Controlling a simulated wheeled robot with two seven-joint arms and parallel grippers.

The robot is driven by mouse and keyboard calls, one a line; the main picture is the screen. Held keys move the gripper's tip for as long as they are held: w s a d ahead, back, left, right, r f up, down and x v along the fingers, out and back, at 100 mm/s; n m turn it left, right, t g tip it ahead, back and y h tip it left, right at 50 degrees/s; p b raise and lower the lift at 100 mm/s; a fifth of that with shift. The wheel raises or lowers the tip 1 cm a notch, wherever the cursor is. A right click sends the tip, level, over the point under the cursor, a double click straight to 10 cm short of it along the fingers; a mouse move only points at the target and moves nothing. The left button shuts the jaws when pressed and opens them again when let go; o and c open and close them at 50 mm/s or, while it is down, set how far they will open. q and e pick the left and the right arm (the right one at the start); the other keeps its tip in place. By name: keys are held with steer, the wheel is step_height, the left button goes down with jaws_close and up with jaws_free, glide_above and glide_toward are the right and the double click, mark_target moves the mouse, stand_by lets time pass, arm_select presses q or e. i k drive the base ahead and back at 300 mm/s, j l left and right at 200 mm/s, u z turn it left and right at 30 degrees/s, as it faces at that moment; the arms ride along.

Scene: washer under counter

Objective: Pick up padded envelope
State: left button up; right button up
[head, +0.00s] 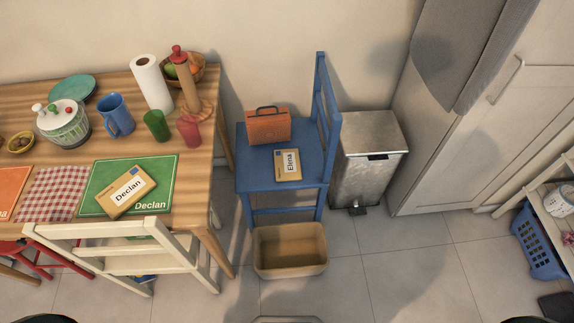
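Two tan padded envelopes show in the head view. One (122,196), labelled "Declan", lies tilted on the green placemat (166,168) on the wooden table (203,150). The other (279,172), labelled "Elina", lies on the seat of the blue chair (252,182), in front of an orange case (268,127). Neither gripper is in view; only dark parts, perhaps mine, show at the bottom edge.
A cream chair (135,258) stands at the table's front edge. A tan bin (290,268) sits before the blue chair. Floor at right centre is clear.

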mark_target(287, 163)
steer(key=i+l+u, duration=0.1)
steer(key=l, duration=0.7)
steer(key=i+l+u, duration=0.1)
steer(key=l, duration=0.75)
steer(key=i+l+u, duration=0.1)
steer(key=l, duration=0.7)
steer(key=i, duration=0.05)
